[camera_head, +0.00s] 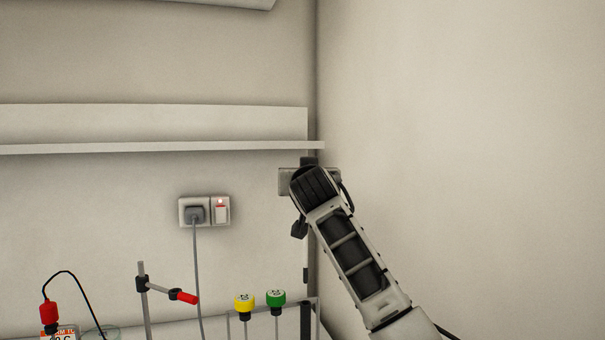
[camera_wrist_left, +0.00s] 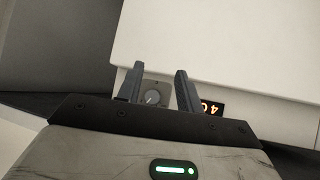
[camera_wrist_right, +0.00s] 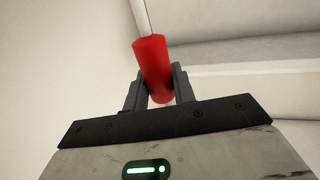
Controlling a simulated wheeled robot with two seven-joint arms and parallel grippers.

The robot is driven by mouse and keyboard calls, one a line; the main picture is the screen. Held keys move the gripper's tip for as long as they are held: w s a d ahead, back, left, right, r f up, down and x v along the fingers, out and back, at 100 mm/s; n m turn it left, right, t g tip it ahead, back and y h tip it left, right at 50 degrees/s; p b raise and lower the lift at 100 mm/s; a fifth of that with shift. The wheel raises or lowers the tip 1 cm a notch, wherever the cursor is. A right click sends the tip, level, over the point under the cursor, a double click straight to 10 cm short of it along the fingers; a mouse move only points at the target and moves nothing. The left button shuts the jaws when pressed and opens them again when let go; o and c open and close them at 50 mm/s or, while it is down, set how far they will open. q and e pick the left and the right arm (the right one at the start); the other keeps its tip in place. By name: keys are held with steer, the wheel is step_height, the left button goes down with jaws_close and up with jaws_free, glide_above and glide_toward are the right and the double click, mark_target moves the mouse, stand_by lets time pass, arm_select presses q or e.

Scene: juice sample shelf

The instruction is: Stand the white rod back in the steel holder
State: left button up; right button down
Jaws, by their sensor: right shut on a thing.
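My right gripper (camera_wrist_right: 159,84) is shut on the red grip (camera_wrist_right: 153,62) of the white rod (camera_wrist_right: 140,18). The rod extends from the grip past the top edge of the right wrist view. In the head view my right arm is raised near the wall corner, and its jaws and the rod are hidden there. A yellow top (camera_head: 244,302) and a green top (camera_head: 276,298) stand on thin uprights at the bottom. I cannot tell the steel holder for sure; the bottom edge cuts that area off. My left gripper (camera_wrist_left: 160,70) is open and empty.
A metal stand (camera_head: 146,305) with a red-tipped side arm (camera_head: 183,297) is left of the coloured tops. Further left is a red probe (camera_head: 49,313) on a black cable. A shelf (camera_head: 150,147) crosses the wall above a socket (camera_head: 193,213). The left wrist view shows a dial (camera_wrist_left: 153,98).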

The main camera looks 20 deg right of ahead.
mark_target(305, 239)
steer(key=shift+s+f, duration=0.15)
steer(key=shift+f, duration=1.75)
steer(key=shift+f+b, duration=0.95)
steer(key=shift+f, duration=0.5)
steer(key=shift+f+b, duration=1.55)
steer(key=shift+f, duration=0.8)
